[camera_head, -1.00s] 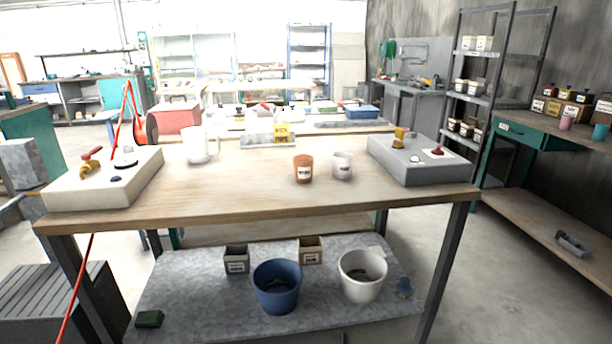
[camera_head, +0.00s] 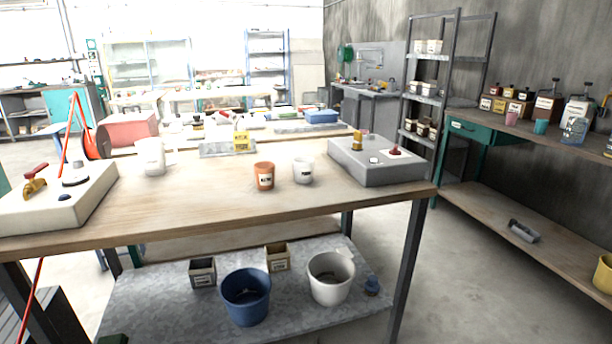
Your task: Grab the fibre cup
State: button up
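An orange cup (camera_head: 264,176) with a white label stands upright on the wooden table (camera_head: 205,207), right of the middle. A white cup (camera_head: 302,171) with a dark label stands upright just to its right, apart from it. The label text is too small to read, so I cannot tell which cup is the fibre cup. A larger white jug (camera_head: 151,157) stands farther left on the same table. A pink cup (camera_head: 511,117) and a teal cup (camera_head: 540,127) stand on the right-hand bench. My gripper is not in view.
A grey control box (camera_head: 378,164) sits on the table's right end and a cream one (camera_head: 62,196) on its left end. A blue bucket (camera_head: 246,297) and a white bucket (camera_head: 330,279) stand on the lower shelf. Open floor lies between the table and the right-hand bench (camera_head: 520,220).

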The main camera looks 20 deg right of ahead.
aim_at(303, 166)
jog(key=i+z, duration=0.2)
jog(key=i, duration=0.25)
jog(key=i+j+z, duration=0.15)
jog(key=i, duration=0.3)
